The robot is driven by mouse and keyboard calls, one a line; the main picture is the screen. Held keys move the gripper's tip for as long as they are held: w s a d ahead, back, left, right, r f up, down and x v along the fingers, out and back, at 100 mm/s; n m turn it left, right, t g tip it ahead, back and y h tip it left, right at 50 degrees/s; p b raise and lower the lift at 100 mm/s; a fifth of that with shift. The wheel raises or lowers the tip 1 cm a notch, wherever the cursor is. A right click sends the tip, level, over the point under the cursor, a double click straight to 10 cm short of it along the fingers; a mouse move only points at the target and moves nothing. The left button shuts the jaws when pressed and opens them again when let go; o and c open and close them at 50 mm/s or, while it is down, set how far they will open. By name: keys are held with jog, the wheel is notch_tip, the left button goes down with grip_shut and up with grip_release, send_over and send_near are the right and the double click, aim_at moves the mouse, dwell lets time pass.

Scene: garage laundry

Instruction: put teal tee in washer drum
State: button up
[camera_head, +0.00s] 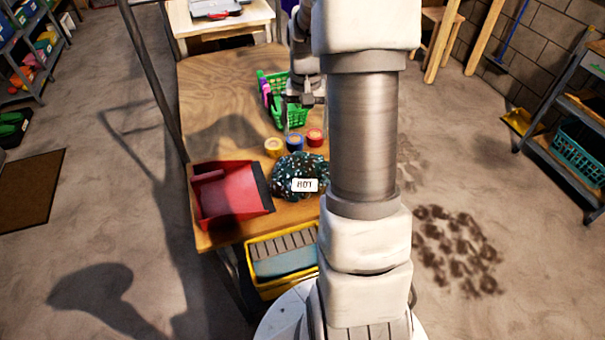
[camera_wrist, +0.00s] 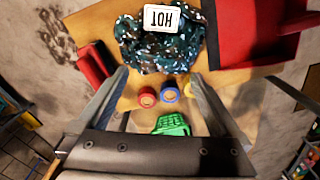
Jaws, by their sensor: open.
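A crumpled dark teal cloth with pale specks (camera_head: 290,172), which looks like the teal tee, lies on the wooden table. A white tag reading HOT (camera_head: 304,185) lies on it. In the wrist view the cloth (camera_wrist: 150,52) is beyond my fingertips, with the tag upside down. My gripper (camera_head: 305,98) is over the table near the green basket. Its two fingers stand apart with nothing between them in the wrist view (camera_wrist: 158,76). I cannot make out a washer drum in either view.
A red bin-like object (camera_head: 225,190) lies left of the cloth. Several tape-like rolls (camera_head: 294,143) and a green basket (camera_head: 292,115) stand behind it on the table (camera_head: 215,90). A yellow crate (camera_head: 268,290) is at the near edge. Shelves line both sides.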

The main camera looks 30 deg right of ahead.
send_over(306, 154)
jog(key=f, duration=0.4)
jog(key=shift+s+a+f, duration=0.1)
jog(key=shift+s+a, duration=0.15)
jog(key=shift+a, duration=0.1)
jog(key=shift+w+d+f, duration=0.1)
jog(key=shift+d+f, duration=0.05)
jog(key=shift+f, duration=1.15)
jog(key=shift+w+d+f, duration=0.1)
jog(key=shift+d+f, duration=0.05)
jog(key=shift+f, duration=1.15)
grip_shut()
